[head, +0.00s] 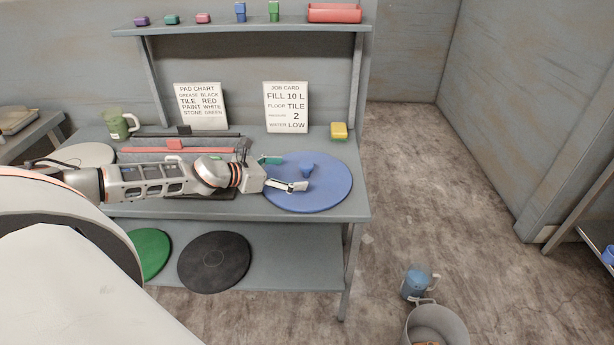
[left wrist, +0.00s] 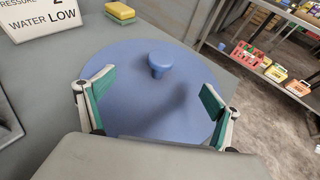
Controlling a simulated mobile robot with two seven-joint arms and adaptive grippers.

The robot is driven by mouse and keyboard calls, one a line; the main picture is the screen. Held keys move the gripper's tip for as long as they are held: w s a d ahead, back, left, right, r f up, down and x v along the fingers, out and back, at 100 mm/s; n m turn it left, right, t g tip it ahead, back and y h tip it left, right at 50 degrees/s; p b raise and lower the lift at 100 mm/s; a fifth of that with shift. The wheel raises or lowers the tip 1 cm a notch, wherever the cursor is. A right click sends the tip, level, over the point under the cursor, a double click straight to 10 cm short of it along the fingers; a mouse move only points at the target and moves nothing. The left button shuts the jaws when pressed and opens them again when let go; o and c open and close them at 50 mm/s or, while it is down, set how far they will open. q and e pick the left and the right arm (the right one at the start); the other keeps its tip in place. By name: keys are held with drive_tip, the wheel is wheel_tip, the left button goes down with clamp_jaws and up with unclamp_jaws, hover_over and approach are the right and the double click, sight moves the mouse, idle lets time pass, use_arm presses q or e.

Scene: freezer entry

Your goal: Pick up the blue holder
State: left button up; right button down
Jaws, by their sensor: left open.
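The blue holder (head: 335,190) is a flat round blue disc with a small flared knob (head: 307,170) standing up from it. It lies on the grey bench top near the right end. In the left wrist view the disc (left wrist: 140,115) fills the middle, with the knob (left wrist: 160,60) near its centre. My left gripper (head: 295,173) is open and empty over the left part of the disc. Its green-padded fingers (left wrist: 158,82) are spread on both sides of the knob's line, with the knob ahead of them. My right gripper is not in view.
A yellow sponge (head: 339,131) and the job card (head: 286,107) stand behind the disc. A green jug (head: 120,124) is at the left. Green (head: 150,254) and black (head: 214,262) discs are on the lower shelf. A blue jug (head: 416,282) and grey bucket (head: 437,325) are on the floor.

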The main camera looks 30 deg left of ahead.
sight(303, 173)
use_arm(q)
drive_tip(key=shift+f+p+x, duration=0.2)
drive_tip(key=shift+p+x, duration=0.1)
drive_tip(key=shift+x, duration=2.45)
drive_tip(key=shift+a, duration=0.15)
drive_tip(key=shift+c, duration=0.4)
drive_tip(key=shift+s, duration=0.15)
clamp_jaws()
